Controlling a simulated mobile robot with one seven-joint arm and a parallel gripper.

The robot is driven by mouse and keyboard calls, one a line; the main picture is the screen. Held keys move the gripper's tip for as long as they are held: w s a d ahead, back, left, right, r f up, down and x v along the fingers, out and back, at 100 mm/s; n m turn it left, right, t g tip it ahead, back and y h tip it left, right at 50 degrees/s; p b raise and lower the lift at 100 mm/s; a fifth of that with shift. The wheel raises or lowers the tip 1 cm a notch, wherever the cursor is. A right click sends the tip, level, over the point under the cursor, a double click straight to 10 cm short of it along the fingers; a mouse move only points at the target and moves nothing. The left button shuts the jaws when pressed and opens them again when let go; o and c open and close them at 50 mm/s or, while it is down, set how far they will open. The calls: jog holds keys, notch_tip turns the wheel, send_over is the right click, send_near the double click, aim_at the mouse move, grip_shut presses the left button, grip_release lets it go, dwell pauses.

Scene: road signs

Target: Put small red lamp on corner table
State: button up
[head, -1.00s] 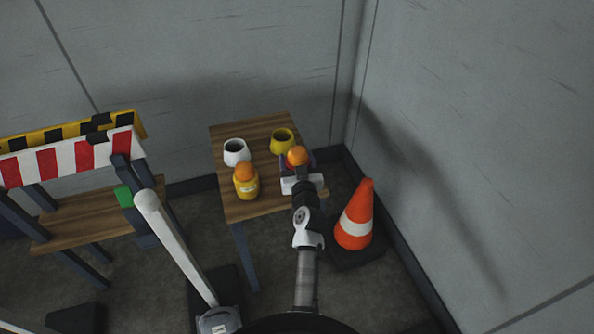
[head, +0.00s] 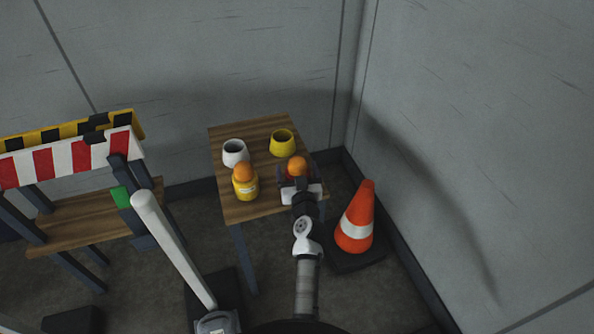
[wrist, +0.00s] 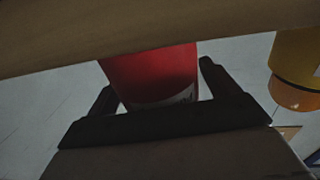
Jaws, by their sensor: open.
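Gaps show beside the body there. The head view hides most of the red body behind my gripper.
A yellow lamp (head: 245,187) with an orange dome stands left of the red one. A white pot (head: 235,155) and a yellow pot (head: 282,146) stand behind. An orange cone (head: 356,215) is right of the table; a striped barrier (head: 70,155) is left.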

jog(key=shift+r, duration=0.1)
jog(key=shift+r, duration=0.1)
jog(key=s+d+b, duration=0.1)
jog(key=s+b, duration=0.3)
jog(key=s, duration=0.8)
jog(key=shift+d, duration=0.4)
